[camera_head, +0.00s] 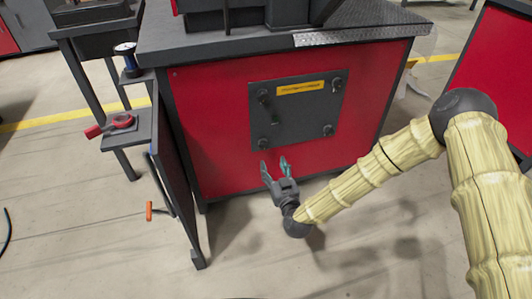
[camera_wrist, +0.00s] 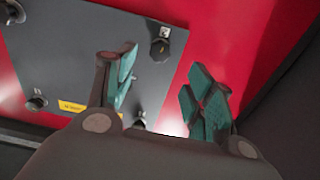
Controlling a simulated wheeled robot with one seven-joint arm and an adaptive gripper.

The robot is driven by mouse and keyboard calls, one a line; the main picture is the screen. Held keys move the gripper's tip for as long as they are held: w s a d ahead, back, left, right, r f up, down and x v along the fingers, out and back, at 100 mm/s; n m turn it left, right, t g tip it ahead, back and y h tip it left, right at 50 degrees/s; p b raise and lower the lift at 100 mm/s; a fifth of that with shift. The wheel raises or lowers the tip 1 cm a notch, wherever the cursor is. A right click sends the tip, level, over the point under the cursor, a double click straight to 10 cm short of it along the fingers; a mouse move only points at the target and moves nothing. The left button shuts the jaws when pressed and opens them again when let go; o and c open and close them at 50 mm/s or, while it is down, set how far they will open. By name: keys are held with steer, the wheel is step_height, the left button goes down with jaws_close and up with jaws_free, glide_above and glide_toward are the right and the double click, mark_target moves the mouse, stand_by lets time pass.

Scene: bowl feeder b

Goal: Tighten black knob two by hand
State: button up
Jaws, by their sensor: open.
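A dark grey panel (camera_head: 297,112) is mounted on the red front of the machine, with a black knob near each corner. I cannot tell which one is knob two. The lower left knob (camera_head: 262,143) is nearest to my gripper (camera_head: 274,166), which is below it and apart from it. The upper left (camera_head: 262,95), upper right (camera_head: 336,85) and lower right (camera_head: 328,130) knobs also show. In the wrist view, my gripper (camera_wrist: 163,82) is open and empty, with teal finger pads. A knob (camera_wrist: 160,48) shows beyond the left finger, and another (camera_wrist: 140,120) is partly hidden between the fingers.
A yellow label (camera_head: 300,88) is on the panel's upper part. A dark side panel (camera_head: 175,180) stands out at the left, with an orange handle (camera_head: 150,211) and a small shelf holding a red part (camera_head: 122,121). The floor (camera_head: 90,230) in front is mostly clear.

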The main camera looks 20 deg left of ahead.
mark_target(266, 148)
steer(key=b+x, duration=0.3)
steer(key=x, duration=0.5)
steer(key=shift+w+a+f, duration=0.1)
steer(key=shift+w+a, duration=0.1)
steer(key=shift+x, duration=0.85)
steer(key=shift+d, duration=0.15)
steer(key=c, duration=1)
